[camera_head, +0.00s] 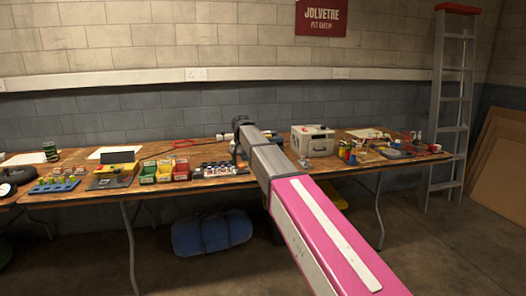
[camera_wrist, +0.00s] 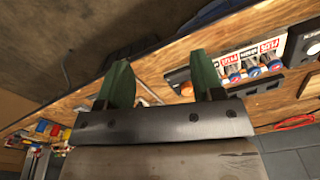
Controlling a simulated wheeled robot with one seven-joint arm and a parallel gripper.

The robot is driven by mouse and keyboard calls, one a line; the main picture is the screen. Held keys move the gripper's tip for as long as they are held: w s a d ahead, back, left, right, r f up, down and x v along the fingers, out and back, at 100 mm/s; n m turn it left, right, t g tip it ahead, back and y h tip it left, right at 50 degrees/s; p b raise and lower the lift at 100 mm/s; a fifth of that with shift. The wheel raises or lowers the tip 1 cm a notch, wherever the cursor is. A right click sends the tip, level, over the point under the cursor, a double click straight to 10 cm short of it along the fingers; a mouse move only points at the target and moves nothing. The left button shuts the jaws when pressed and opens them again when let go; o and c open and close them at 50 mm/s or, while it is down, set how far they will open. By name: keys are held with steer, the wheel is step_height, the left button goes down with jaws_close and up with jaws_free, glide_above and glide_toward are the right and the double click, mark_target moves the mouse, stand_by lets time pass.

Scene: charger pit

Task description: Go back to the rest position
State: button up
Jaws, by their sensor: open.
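My gripper (camera_wrist: 160,80) shows in the wrist view with its two dark green fingers spread apart. Nothing is held between them. Beyond the fingertips are the wooden table (camera_wrist: 150,72), its edge and the dark floor. A small orange round thing (camera_wrist: 187,90) lies on the table close to the right finger. In the head view my arm reaches forward over the table (camera_head: 125,194), and its own links hide the fingers there.
Green, yellow and red bins (camera_head: 164,171) stand left of my arm, beside a tray of small items (camera_head: 220,172). A white box (camera_head: 313,141) stands right of it. A blue roll (camera_head: 212,233) lies under the table. A ladder (camera_head: 451,100) leans at the right.

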steer(key=s+d+f, duration=0.5)
steer(key=d+f, duration=0.2)
steer(key=f, duration=0.1)
steer(key=s+d+f, duration=0.5)
steer(key=d+f, duration=0.3)
steer(key=s+d+f+n, duration=0.1)
steer(key=s+d+f, duration=1.2)
steer(key=s, duration=0.4)
steer(key=shift+s+d+f, duration=0.15)
steer(key=shift+s+f, duration=0.05)
steer(key=shift+f, duration=0.15)
